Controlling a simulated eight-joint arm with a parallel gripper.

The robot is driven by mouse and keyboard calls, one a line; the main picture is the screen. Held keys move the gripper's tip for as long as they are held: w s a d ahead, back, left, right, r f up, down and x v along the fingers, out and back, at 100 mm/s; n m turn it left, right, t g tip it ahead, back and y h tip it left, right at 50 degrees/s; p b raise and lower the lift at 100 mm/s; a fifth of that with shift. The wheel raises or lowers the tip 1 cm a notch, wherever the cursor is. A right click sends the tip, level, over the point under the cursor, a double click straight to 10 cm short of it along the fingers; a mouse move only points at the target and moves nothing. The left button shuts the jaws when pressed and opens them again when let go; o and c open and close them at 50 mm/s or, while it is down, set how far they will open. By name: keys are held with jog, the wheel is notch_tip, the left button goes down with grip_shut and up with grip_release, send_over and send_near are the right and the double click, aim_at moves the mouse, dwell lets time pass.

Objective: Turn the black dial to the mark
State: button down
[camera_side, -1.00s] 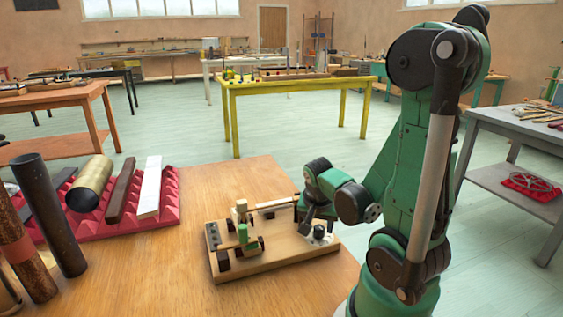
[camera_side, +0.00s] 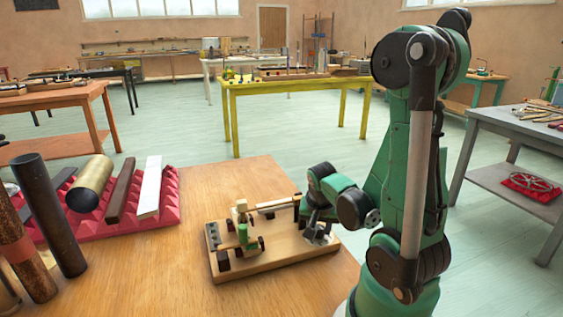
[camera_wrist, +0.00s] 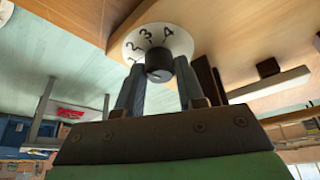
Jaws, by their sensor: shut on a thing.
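The black dial (camera_wrist: 158,64) stands on a round white plate (camera_wrist: 130,48) with the numbers 2, 3 and 4 readable along its far edge. My gripper (camera_wrist: 160,76) is shut on the dial, with one grey finger on each side of it. The dial's pointer and the target mark cannot be made out. In the side view my gripper (camera_side: 318,233) is down at the right end of the wooden board (camera_side: 265,263) and largely hides the dial there.
A small mechanism with a green block (camera_side: 243,233) and dark wheels stands on the board left of my gripper. A pink ridged foam pad (camera_side: 90,229) with several bars and tubes lies further left. The table (camera_side: 215,182) behind the board is clear.

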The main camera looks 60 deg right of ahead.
jog(key=shift+n, duration=0.3)
jog(key=c, duration=0.8)
grip_release()
jog(key=shift+v, duration=2.75)
jog(key=shift+s, duration=0.1)
